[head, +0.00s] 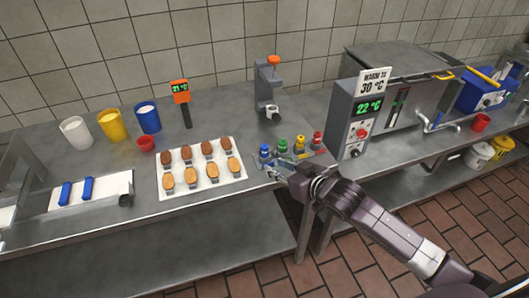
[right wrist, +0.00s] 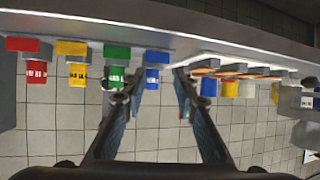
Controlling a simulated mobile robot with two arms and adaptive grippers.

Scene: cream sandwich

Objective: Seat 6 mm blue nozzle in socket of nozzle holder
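The blue nozzle (head: 265,150) stands leftmost in a row of coloured nozzles near the table's front edge. My right gripper (head: 278,169) is just in front of the row, close to the blue nozzle. In the right wrist view, which looks upside down, the fingers (right wrist: 152,92) are spread, with the blue nozzle (right wrist: 152,75) showing in the gap between their tips. The left fingertip there overlaps the green nozzle (right wrist: 117,54). I cannot tell whether any finger touches. A grey stand (head: 267,88) with an orange top and a pale ring is behind the row; it may be the nozzle holder. My left gripper is not in view.
Yellow (head: 300,144) and red (head: 317,138) nozzles stand right of the green one. A white tray (head: 206,191) of brown and tan biscuits lies left of my gripper. A grey control box (head: 358,118) stands to the right. Cups and a thermometer (head: 181,97) are behind the tray.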

